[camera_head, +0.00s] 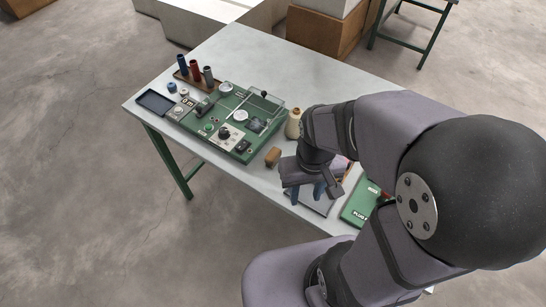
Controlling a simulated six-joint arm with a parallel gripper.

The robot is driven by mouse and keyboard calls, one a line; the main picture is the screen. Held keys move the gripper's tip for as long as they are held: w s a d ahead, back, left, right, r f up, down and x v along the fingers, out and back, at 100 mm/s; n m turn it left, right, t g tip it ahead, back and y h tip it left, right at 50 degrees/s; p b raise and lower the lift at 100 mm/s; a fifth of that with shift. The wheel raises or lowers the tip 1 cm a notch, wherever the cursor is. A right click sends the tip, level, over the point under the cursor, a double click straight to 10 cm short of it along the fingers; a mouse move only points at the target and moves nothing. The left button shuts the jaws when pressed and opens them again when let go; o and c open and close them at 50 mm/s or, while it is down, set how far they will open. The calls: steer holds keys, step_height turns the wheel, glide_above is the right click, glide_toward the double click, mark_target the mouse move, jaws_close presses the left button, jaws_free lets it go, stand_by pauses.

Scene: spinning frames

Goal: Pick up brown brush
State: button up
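A small brown block-like object (272,156), which looks like the brown brush, lies on the pale table (330,72) near its front edge, right of the green machine. My gripper (305,193) is just to the right of it and nearer the camera, pointing down over a flat grey-framed item (315,207). Its two blue-grey fingers are apart with a gap between them, and I see nothing held. The gripper and the brown object look apart. How high the fingers are above the table is hard to tell.
A green machine (225,126) fills the table's left middle. Bobbins in blue, red and grey (195,71) stand in a rack, and a dark tray (154,102) lies at the left corner. A cream cone (293,124) and green box (358,204) flank my arm. The back is clear.

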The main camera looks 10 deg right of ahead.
steer(key=o, duration=0.3)
steer(key=shift+w, duration=0.1)
steer(key=n+b, duration=0.1)
steer(key=n, duration=2.4)
glide_above(273, 154)
steer(key=s, duration=0.2)
steer(key=f, duration=0.3)
steer(key=shift+w+a+f+t+h, duration=0.2)
steer(key=shift+a+t+h, duration=0.1)
steer(key=shift+t+h, duration=0.1)
steer(key=shift+w+a+f+n, duration=0.2)
steer(key=shift+w+n, duration=0.2)
steer(key=shift+n, duration=0.6)
steer(key=shift+w+d+f+p, duration=0.15)
steer(key=shift+f+p, duration=0.2)
steer(key=shift+f, duration=0.85)
steer(key=shift+w+d+f+p, duration=0.2)
steer(key=shift+f+p, duration=0.2)
steer(key=shift+f, duration=0.75)
steer(key=shift+w+d+f+p, duration=0.15)
steer(key=shift+f+p, duration=0.2)
steer(key=shift+f, duration=0.85)
